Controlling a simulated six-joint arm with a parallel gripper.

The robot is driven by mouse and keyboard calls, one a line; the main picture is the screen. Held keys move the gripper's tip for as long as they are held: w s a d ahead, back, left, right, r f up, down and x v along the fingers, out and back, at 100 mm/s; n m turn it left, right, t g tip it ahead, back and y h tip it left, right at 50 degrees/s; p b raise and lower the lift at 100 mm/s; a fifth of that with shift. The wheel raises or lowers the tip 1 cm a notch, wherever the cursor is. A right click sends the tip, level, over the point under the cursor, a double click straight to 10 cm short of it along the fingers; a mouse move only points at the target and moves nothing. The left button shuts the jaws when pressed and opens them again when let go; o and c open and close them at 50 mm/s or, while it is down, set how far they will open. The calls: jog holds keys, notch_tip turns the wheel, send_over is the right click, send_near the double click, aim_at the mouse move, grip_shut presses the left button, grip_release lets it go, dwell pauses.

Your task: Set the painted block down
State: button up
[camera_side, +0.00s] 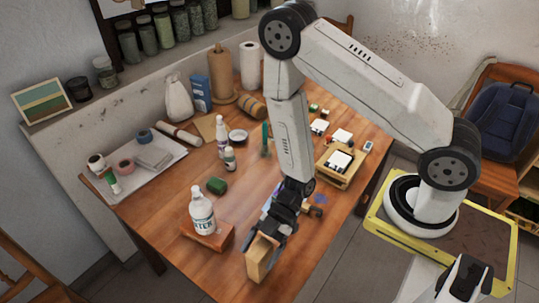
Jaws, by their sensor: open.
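A tan block (260,262), which I take to be the painted block, stands upright near the front edge of the wooden table (170,215). My gripper (268,238) points down right at the block's upper end, with its jaws open around or beside it; I cannot tell whether they touch it. The gripper hides part of the block's top and back. The block's base appears to be at the tabletop, but contact is hard to make out.
A white bottle (202,212) stands on an orange-brown block (207,238) to the left. Small bottles (222,140) stand farther back. A wooden tray (340,166) is at the right. Bare tabletop lies left of the bottle.

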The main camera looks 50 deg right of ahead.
jog(key=shift+d+r, duration=0.1)
jog(key=shift+r, duration=0.05)
jog(key=v, duration=1.2)
jog(key=shift+w, duration=0.1)
dwell(0.6)
jog(key=w+d+r+m+t+h, duration=0.4)
jog(key=w+d+m+t+h, duration=0.2)
jog(key=w+d+m+h, duration=0.3)
jog(key=s+a+r+m+g+h, duration=0.1)
jog(key=s+r+m+g+h, duration=0.2)
jog(key=m, duration=0.6)
notch_tip(320, 180, up, 4)
jog(key=shift+s+a+f, duration=0.1)
jog(key=shift+s+a, duration=0.25)
jog(key=shift+s, duration=0.85)
